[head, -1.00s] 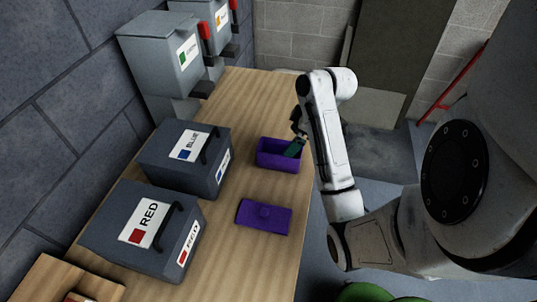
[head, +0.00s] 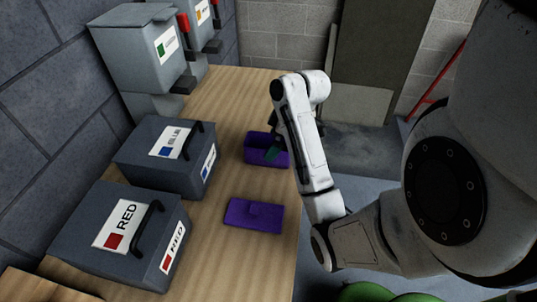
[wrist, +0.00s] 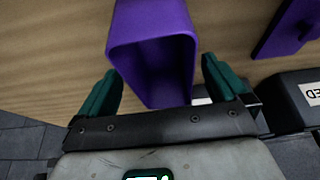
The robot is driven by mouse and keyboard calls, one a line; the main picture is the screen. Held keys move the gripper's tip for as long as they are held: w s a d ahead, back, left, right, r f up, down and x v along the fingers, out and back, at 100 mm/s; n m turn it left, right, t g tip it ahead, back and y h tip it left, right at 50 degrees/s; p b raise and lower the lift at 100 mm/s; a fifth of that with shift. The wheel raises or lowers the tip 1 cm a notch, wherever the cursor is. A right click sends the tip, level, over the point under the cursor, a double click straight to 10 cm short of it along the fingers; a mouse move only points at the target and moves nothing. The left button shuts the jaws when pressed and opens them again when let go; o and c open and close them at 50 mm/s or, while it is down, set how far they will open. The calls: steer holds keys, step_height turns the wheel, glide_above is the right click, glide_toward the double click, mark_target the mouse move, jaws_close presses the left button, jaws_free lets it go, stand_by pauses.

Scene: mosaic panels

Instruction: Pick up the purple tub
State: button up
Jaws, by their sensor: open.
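The purple tub (head: 254,146) stands open on the wooden table, right of the blue-labelled box. My gripper (wrist: 160,68) is open, with one green finger on each side of the tub (wrist: 150,20) in the wrist view. I cannot tell whether either finger touches it.
Dark boxes with handles stand on the left, one labelled BLUE (head: 170,155) and one labelled RED (head: 120,235). The table (head: 225,100) is clear behind the tub.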

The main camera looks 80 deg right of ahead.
steer(key=b+x, duration=0.2)
steer(key=x, duration=0.1)
steer(key=shift+f+b, duration=0.1)
steer(key=shift+b, duration=0.3)
steer(key=shift+x, duration=0.8)
steer(key=c, duration=1)
steer(key=shift+w+p, duration=0.1)
steer(key=shift+p, duration=0.2)
